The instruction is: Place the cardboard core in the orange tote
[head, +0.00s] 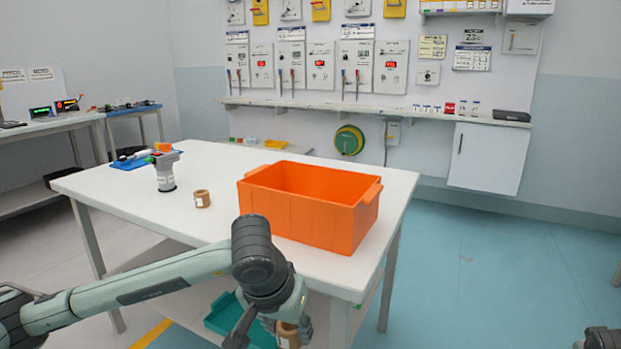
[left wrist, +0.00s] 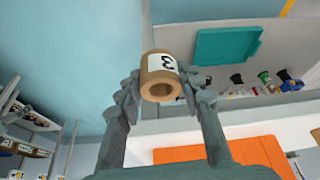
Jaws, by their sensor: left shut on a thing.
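The cardboard core (left wrist: 160,70), a short brown tube with a white label marked 3, is between the fingers of my left gripper (left wrist: 163,92). In the head view the core (head: 288,335) shows low at the bottom edge, partly hidden by the left gripper (head: 273,330), in front of the table's near edge. The orange tote (head: 310,222) stands on the white table, above and beyond the gripper, open at the top. Its inside floor is hidden. The tote (left wrist: 215,152) also shows at the bottom of the left wrist view. My right gripper is not in view.
A second brown core (head: 202,199) stands on the table (head: 140,205) left of the tote, near a grey-and-white device (head: 165,172) and a blue mat (head: 131,162). A teal tray (head: 250,325) is below the tabletop.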

